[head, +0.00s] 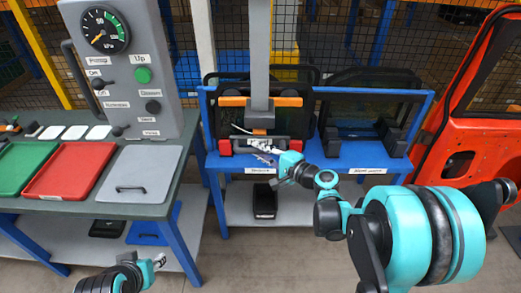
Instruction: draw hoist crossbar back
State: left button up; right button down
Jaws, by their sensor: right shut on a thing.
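The hoist (260,70) hangs as a grey vertical post in front of the blue rack, with a dark head carrying orange-tipped pads at its lower end. Its crossbar (276,137) is a thin grey bar low on the hoist head. My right gripper (262,151) reaches up from the lower right and is shut on the crossbar; the fingers partly cover it, so the exact grip is hard to see. My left gripper (159,262) is low at the left, away from the hoist and in front of the bench; its fingers are too small to judge.
The blue rack (345,163) holds dark-framed glass panes (365,103). A grey control box (125,60) with gauge stands on the left bench, with a green tray (22,165), a red tray (73,171) and a grey lid (140,174). An orange door (480,100) stands at the right.

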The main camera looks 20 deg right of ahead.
jog(key=s+a, duration=0.3)
jog(key=s, duration=0.8)
jog(key=shift+s+a+p, duration=0.2)
jog(key=shift+s+p, duration=0.05)
jog(key=shift+p, duration=0.1)
jog(key=shift+f, duration=0.1)
jog(key=c, duration=1.4)
grip_release()
jog(key=shift+s, duration=0.15)
jog(key=shift+c, duration=0.2)
jog(key=v, duration=1.2)
